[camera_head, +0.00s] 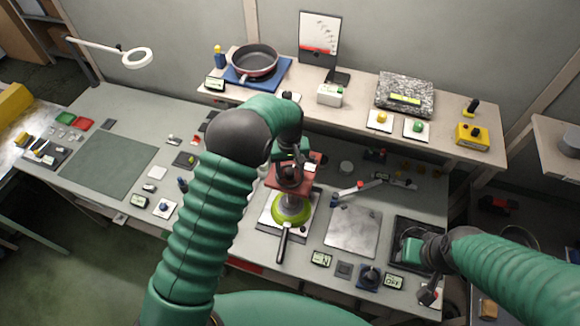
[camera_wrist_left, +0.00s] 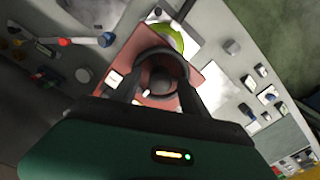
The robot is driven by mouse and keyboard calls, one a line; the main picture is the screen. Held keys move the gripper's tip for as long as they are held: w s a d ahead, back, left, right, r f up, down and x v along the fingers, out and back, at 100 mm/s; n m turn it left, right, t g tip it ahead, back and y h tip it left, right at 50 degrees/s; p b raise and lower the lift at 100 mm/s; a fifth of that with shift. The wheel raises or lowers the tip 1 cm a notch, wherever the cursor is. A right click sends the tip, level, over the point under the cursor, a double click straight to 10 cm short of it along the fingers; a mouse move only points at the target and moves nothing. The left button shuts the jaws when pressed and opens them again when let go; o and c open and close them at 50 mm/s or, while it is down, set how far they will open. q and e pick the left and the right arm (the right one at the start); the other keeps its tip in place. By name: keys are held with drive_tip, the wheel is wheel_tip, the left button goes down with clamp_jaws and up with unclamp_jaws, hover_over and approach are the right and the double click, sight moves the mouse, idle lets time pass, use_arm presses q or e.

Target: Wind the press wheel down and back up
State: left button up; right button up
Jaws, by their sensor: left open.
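The press stands at the middle of the bench, with a red upper block (camera_head: 283,184) and a dark round wheel (camera_wrist_left: 158,72) on top. A lime-green pan (camera_head: 292,209) sits below the block, its dark handle toward me. My left gripper (camera_head: 291,160) is above the press, pointing down. In the left wrist view its fingers (camera_wrist_left: 160,82) are apart, one on each side of the wheel; I cannot tell whether they touch it. My arm hides part of the press in the head view. My right gripper (camera_head: 410,247) is by a black tray at the right; its fingers are not clear.
A grey metal plate (camera_head: 353,232) lies right of the press. The black tray (camera_head: 399,226) is beyond it. A raised shelf (camera_head: 357,98) behind holds a dark pan (camera_head: 255,61) and a speckled slab (camera_head: 405,92). A green mat (camera_head: 108,165) lies at left.

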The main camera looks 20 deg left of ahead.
use_arm(q)
drive_tip(key=shift+c, duration=0.3)
clamp_jaws()
drive_tip(key=shift+n+b, duration=0.5)
drive_tip(key=shift+n, duration=0.3)
drive_tip(key=shift+r+n, duration=0.1)
drive_tip(key=shift+n, duration=0.3)
drive_tip(key=shift+o, duration=0.3)
unclamp_jaws()
